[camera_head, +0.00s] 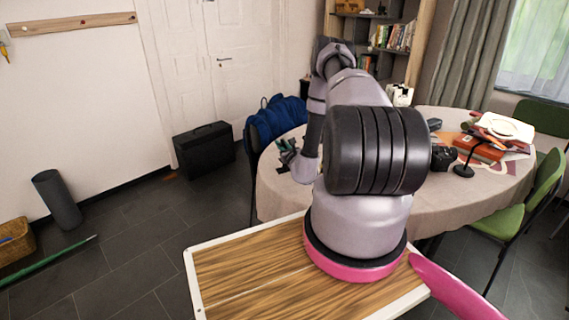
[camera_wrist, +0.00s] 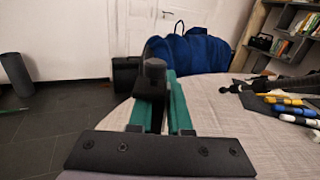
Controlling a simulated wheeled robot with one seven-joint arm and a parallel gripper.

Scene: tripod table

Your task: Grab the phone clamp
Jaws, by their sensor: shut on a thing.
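A black phone clamp (camera_wrist: 152,88) with a rounded knob on top is between the green fingers of my gripper (camera_wrist: 160,112) in the wrist view. The gripper is shut on it. The clamp's lower part is hidden by the fingers and the dark bracket in front. In the head view my gripper (camera_head: 286,150) is small, at the left edge of the round table (camera_head: 285,200), and the clamp cannot be told apart from the fingers there.
A dark item (camera_wrist: 277,84) and several markers (camera_wrist: 290,110) lie on the cloth at the right. Red books (camera_head: 480,148), a plate (camera_head: 507,126) and a small black stand (camera_head: 463,170) are on the table's right side. A blue bag (camera_head: 275,118) and black case (camera_head: 204,148) stand beyond.

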